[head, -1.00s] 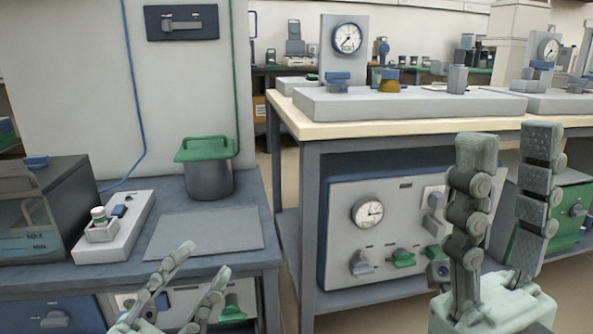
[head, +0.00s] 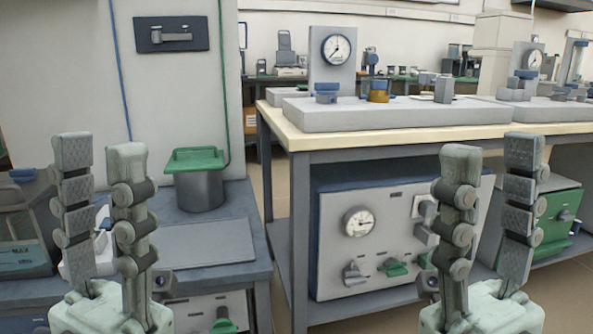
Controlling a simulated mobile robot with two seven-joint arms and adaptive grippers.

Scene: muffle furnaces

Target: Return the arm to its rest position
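My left gripper (head: 101,160) stands upright at the lower left of the head view. Its two fingers are apart with nothing between them, and it is in front of the left bench. My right gripper (head: 491,155) stands upright at the lower right, in front of the middle bench. Its fingers are also apart and empty. Both palms show at the bottom edge of the picture; the arms behind them are out of view.
The left bench holds a grey pot with a green lid (head: 194,161), a grey mat (head: 207,245) and a dark box with a window (head: 22,228), partly hidden by my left gripper. The middle bench (head: 277,122) carries a gauge stand (head: 331,62). A gauged cabinet (head: 345,262) sits beneath it.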

